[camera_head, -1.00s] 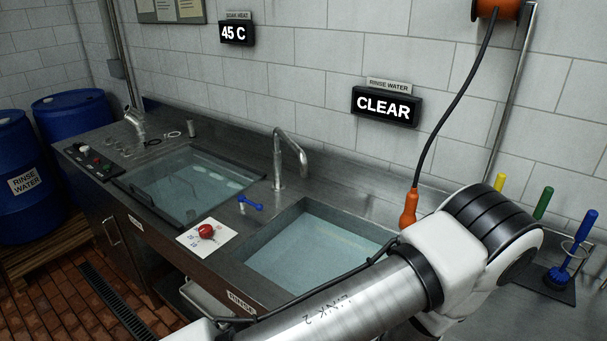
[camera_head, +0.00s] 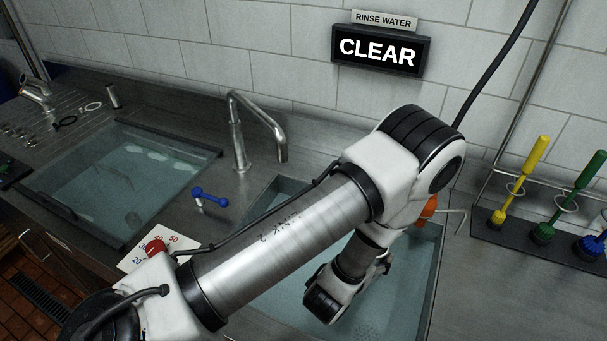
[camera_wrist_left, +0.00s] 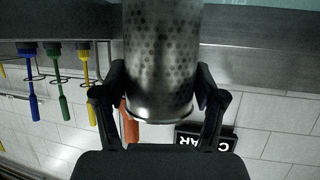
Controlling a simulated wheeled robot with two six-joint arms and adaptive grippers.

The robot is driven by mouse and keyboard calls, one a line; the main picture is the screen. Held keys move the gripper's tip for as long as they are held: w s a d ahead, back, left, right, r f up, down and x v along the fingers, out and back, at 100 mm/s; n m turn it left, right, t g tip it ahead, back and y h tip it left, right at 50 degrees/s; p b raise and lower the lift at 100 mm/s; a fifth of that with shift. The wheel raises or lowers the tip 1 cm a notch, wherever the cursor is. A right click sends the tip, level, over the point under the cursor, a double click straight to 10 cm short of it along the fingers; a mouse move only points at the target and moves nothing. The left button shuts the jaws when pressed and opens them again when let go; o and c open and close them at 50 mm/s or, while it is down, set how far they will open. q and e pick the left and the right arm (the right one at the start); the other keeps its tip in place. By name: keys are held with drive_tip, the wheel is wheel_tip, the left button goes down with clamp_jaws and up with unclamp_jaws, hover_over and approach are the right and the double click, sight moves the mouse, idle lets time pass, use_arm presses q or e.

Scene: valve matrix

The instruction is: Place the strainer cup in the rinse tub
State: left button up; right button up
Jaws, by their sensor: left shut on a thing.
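The strainer cup (camera_wrist_left: 162,40) is a perforated metal cylinder with a smooth rim. In the left wrist view my left gripper (camera_wrist_left: 160,75) is shut on it, one finger on each side near the rim. The far end of the cup is cut off by the picture's edge. The rinse tub (camera_head: 436,272) is a steel basin of clear water in the head view. My left arm crosses it and its lower links hang over the water. The left gripper and the cup are not visible in the head view. My right gripper is not in view.
A covered soak tub (camera_head: 120,180) lies left, with a tap (camera_head: 238,135) and a blue-handled lever (camera_head: 210,197) between the basins. A red knob (camera_head: 155,246) sits in front. Yellow (camera_head: 520,180), green (camera_head: 572,195) and blue (camera_head: 590,245) brushes stand right. The sign (camera_head: 380,50) reads CLEAR.

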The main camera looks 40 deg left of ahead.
use_arm(q)
drive_tip(key=s+a+f+n+g+y+b, duration=0.1)
drive_tip(key=a+f+n+g+y+b, duration=0.25)
drive_tip(key=a+n+y+b, duration=0.35)
drive_tip(key=a+f+n+g+y+b, duration=0.2)
drive_tip(key=a+n+g+y+b, duration=0.3)
drive_tip(key=a, duration=0.4)
drive_tip(key=shift+m+t+h, duration=0.3)
drive_tip(key=shift+t+h, duration=0.2)
drive_tip(key=shift+t, duration=0.15)
drive_tip(key=f, duration=0.9)
drive_tip(key=shift+s+d, duration=0.15)
drive_tip(key=shift+s, duration=0.05)
drive_tip(key=shift+w+f, duration=0.1)
drive_tip(key=shift+f, duration=0.05)
drive_tip(key=shift+f+b, duration=0.15)
drive_tip(key=shift+b, duration=0.15)
drive_tip(key=o, duration=1.2)
drive_tip(key=shift+o, duration=0.2)
